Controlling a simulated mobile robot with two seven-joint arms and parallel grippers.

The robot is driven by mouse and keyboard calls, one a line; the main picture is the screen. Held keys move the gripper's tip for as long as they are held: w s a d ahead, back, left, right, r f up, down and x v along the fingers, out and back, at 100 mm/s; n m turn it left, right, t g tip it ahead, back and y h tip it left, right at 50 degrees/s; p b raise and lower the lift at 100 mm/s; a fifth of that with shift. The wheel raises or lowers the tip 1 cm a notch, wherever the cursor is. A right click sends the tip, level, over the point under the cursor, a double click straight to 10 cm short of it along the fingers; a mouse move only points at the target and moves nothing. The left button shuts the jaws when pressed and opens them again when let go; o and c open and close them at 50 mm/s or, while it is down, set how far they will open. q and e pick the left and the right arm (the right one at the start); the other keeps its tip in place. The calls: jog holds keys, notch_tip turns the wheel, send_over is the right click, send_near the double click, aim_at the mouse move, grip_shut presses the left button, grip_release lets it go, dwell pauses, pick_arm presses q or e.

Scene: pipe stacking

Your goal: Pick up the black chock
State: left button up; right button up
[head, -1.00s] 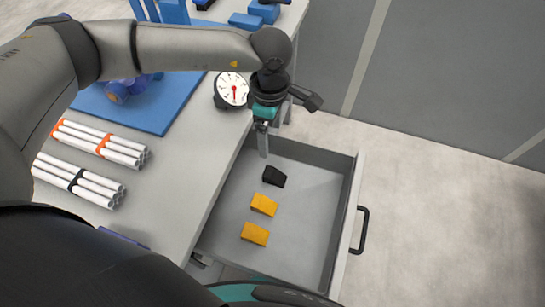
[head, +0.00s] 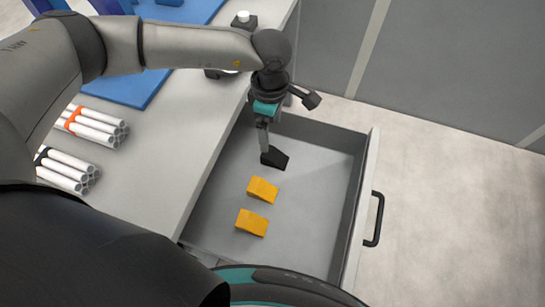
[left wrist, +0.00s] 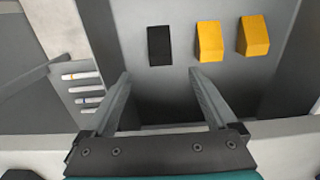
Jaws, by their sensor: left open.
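The black chock (head: 275,158) lies in the open grey drawer (head: 325,165), above two yellow chocks in the head view. It also shows in the left wrist view (left wrist: 160,46), left of the yellow chocks and beyond my fingertips. My left gripper (head: 264,147) points down into the drawer over the black chock. In the left wrist view its two fingers (left wrist: 160,82) are apart with nothing between them. In the head view the fingers overlap the chock's left edge, and I cannot tell whether they touch it. My right gripper does not show.
Two yellow chocks (head: 262,190) (head: 251,222) lie in the drawer close to the black one. The drawer's front has a black handle (head: 375,218). Bundles of white pipes (head: 95,127) and a blue mat (head: 160,62) are on the table. The drawer's right part is clear.

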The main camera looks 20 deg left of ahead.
pick_arm(q)
jog(key=b, duration=0.1)
send_over(271, 152)
notch_tip(271, 152, down, 6)
jog(key=shift+r, duration=0.25)
jog(key=shift+f, duration=0.5)
jog(key=shift+f+b, duration=0.4)
jog(key=shift+f, duration=0.05)
notch_tip(271, 152, down, 3)
jog(key=shift+r+b, duration=0.1)
jog(key=shift+b, duration=0.4)
jog(key=shift+f, duration=0.7)
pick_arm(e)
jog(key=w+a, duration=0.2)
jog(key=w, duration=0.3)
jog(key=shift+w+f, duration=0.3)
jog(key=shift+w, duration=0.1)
pick_arm(q)
grip_shut()
